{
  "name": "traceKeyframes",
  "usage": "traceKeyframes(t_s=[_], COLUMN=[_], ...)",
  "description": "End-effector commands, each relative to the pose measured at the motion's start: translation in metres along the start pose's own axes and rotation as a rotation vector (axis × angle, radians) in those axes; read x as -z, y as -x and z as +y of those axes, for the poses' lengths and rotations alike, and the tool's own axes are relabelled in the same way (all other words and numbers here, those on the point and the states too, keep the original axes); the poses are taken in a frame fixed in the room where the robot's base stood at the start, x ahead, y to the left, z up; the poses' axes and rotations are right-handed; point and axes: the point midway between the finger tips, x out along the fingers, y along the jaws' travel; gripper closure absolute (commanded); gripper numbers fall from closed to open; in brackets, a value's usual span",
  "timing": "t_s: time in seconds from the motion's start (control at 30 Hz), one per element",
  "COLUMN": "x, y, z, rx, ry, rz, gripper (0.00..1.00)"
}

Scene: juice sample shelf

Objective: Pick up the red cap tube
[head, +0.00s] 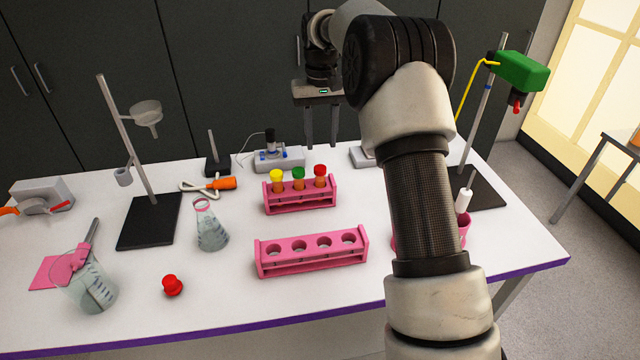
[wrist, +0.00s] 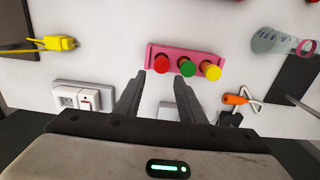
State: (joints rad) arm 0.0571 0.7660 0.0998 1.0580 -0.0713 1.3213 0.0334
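The red cap tube (head: 320,177) stands upright at the right end of the rear pink rack (head: 303,204), beside a green cap tube (head: 298,179) and a yellow cap tube (head: 277,181). In the wrist view the red cap (wrist: 161,64) is at the left of the row, ahead of the fingertips. My gripper (head: 321,143) points down behind the rack, above the table's back edge. Its two fingers are apart, with nothing between them in the wrist view (wrist: 152,84). The tube bodies are partly hidden by the rack.
An empty pink rack (head: 312,262) stands in front. A flask (head: 210,228), a beaker (head: 88,287) and a loose red cap (head: 172,286) are to the left. A grey device (head: 279,160) stands behind the tubes. Tall stands rise at left (head: 125,140) and right (head: 479,115).

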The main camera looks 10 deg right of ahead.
Motion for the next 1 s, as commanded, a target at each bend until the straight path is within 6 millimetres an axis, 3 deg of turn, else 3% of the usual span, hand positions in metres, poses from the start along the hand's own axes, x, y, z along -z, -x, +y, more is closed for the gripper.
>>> traceKeyframes(t_s=[0.2,0.47,0.7,1.0], x=[-0.001,-0.001,-0.004,-0.003], y=[-0.040,-0.059,-0.094,-0.103], z=[0.000,-0.001,-0.003,-0.004], rx=[0.000,0.000,0.000,0.000], ry=[0.000,0.001,0.001,0.001], rz=[-0.003,-0.001,-0.002,0.001], gripper=[0.64,0.64,0.64,0.64])
